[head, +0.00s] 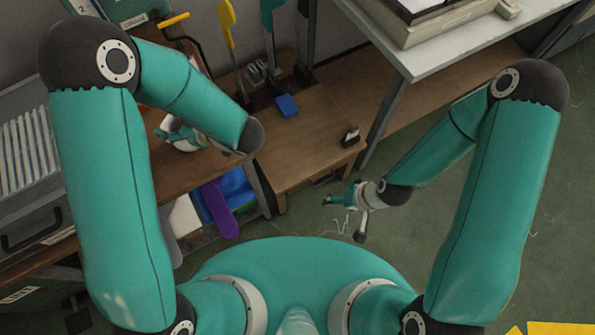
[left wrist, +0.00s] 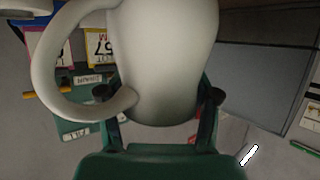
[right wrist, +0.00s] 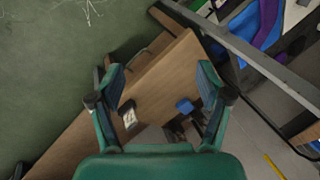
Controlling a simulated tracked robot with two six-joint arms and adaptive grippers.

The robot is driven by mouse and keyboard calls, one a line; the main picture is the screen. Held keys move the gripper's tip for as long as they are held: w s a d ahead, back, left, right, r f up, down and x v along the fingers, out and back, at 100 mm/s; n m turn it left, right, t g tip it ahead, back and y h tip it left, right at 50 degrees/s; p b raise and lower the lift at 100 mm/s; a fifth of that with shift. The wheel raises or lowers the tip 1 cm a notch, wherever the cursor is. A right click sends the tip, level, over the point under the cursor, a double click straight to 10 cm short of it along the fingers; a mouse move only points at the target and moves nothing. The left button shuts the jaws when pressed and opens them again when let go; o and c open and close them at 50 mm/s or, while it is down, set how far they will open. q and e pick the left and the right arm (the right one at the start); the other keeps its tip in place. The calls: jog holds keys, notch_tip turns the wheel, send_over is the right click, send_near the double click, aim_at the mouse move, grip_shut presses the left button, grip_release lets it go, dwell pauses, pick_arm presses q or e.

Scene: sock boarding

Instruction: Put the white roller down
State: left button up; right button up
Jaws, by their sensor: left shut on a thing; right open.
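A white, rounded vessel-like thing with a looped handle (left wrist: 165,55) fills the upper middle of the left wrist view. It looks more like a mug or jug than a roller, and its far end is out of frame. My left gripper (left wrist: 160,95) is shut on it, with a finger on each side of its body. In the head view my left gripper (head: 168,132) is over the wooden bench at left, partly behind my forearm. My right gripper (head: 338,200) is open and empty above the green floor; its spread fingers (right wrist: 160,85) show in the right wrist view.
The lower wooden bench (head: 310,160) carries a blue block (head: 287,106) and a small dark-and-white item (head: 350,137). Upright yellow (head: 228,35) and teal tools stand behind. A purple piece (head: 220,208) hangs below the left bench. A pale table (head: 450,45) stands right.

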jog(key=w+a+r+n+t+y, duration=0.2)
jog(key=w+a+r+n+t, duration=0.15)
jog(key=w, duration=0.55)
jog(key=w+a+r+n+t+y, duration=0.2)
jog(key=w+a+r+n+t, duration=0.15)
jog(key=w, duration=0.55)
jog(key=a+r+n+y, duration=0.2)
jog(key=a, duration=0.5)
jog(key=w+a+r+n+g+y, duration=0.1)
jog(key=a+r+n+y, duration=0.1)
jog(key=a, duration=0.6)
jog(key=a+r+n+y, duration=0.2)
jog(key=a+r+n, duration=0.1)
jog(key=a, duration=0.4)
jog(key=shift+w+a+r, duration=0.3)
jog(key=shift+w, duration=0.05)
jog(key=shift+x, duration=2.95)
jog(key=c, duration=1.4)
notch_tip(320, 180, up, 10)
